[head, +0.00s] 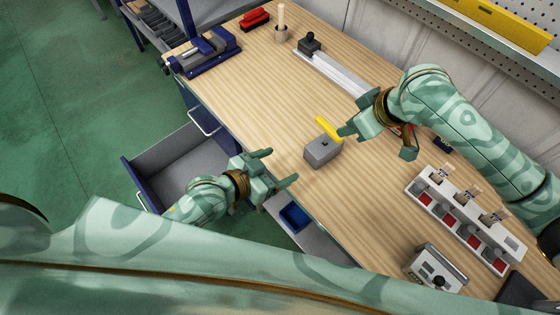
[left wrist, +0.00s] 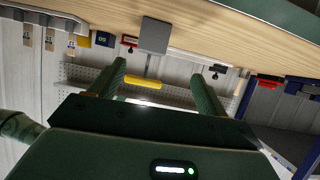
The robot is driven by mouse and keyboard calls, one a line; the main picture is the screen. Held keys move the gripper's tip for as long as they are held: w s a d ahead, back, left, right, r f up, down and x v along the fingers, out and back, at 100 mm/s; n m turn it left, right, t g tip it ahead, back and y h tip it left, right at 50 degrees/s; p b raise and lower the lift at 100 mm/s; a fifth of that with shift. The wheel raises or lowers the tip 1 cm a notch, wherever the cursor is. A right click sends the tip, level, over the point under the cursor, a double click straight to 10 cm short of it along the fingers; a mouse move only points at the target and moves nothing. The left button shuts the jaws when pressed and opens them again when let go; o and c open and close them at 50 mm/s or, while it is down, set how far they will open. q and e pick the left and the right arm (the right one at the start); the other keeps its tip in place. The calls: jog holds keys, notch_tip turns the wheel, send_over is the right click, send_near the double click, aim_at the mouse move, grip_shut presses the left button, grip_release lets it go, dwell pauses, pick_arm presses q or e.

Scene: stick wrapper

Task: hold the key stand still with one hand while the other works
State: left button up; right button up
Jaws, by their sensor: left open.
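The key stand (head: 318,153) is a small grey block near the front edge of the bench. A yellow key handle (head: 328,128) stands above it on a thin stem; the stem shows in the left wrist view. My left gripper (head: 277,167) is open and empty, to the left of the stand and apart from it. The left wrist view shows the stand (left wrist: 154,35) and handle (left wrist: 143,82) beyond and between its fingers. My right gripper (head: 344,131) is close to the right of the handle in the head view; its finger gap is hidden.
A grey rail fixture (head: 335,72) lies behind the stand. A row of switch modules (head: 465,220) and a grey control box (head: 435,268) stand at right. A blue vise (head: 207,53) sits at the far left. An open drawer (head: 180,165) juts out at left.

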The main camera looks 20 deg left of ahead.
aim_at(319, 147)
pick_arm(q)
jog(key=shift+m+h, duration=0.3)
jog(key=shift+m, duration=0.1)
jog(key=x, duration=0.5)
jog(key=d+r+x, duration=0.1)
jog(key=x, duration=1)
jog(key=shift+d+r, duration=0.2)
jog(key=shift+r, duration=0.15)
jog(key=shift+c, duration=0.3)
